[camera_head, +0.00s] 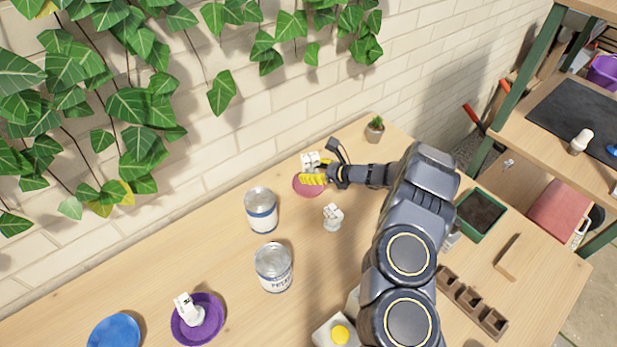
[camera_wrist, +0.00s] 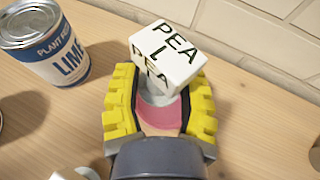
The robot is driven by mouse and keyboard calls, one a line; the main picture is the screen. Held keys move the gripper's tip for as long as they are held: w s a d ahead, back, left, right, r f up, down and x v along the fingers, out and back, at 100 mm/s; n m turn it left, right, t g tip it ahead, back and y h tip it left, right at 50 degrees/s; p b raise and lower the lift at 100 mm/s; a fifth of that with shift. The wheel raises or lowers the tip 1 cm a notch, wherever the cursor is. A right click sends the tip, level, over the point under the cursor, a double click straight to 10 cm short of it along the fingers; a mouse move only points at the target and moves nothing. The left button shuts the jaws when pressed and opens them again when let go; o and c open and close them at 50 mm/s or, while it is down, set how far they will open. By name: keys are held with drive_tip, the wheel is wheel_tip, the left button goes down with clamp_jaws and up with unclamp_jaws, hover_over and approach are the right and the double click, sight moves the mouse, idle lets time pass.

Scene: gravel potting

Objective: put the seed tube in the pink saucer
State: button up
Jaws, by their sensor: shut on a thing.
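A seed tube (camera_head: 310,158) with a white block cap is held in my gripper (camera_head: 314,177), which has yellow fingers. Pink saucer surface (camera_wrist: 160,115) shows between the fingers, below the tube. The tube looks about upright. I cannot tell whether its base touches the saucer.
Another white-capped tube (camera_head: 332,217) stands on the bench, and one (camera_head: 188,309) is in the purple saucer (camera_head: 213,322). Two labelled cans (camera_head: 262,211) (camera_head: 273,268) stand left of my arm. A blue saucer (camera_head: 114,332) is front left. A small potted plant (camera_head: 375,129) stands behind.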

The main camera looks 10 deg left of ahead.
sight(311, 186)
drive_tip(key=shift+w+a+f, duration=0.15)
drive_tip(key=shift+w+f, duration=0.3)
drive_tip(key=shift+f, duration=0.1)
drive_tip(key=shift+w+a+f, duration=0.15)
drive_tip(key=shift+w+f, duration=0.3)
drive_tip(key=shift+f, duration=1.6)
drive_tip(key=o, duration=1)
drive_tip(key=shift+f, duration=0.1)
drive_tip(key=shift+d+r, duration=0.25)
drive_tip(key=shift+d, duration=0.05)
drive_tip(key=v, duration=1.1)
drive_tip(key=shift+s+d, duration=0.15)
drive_tip(key=shift+s, duration=0.05)
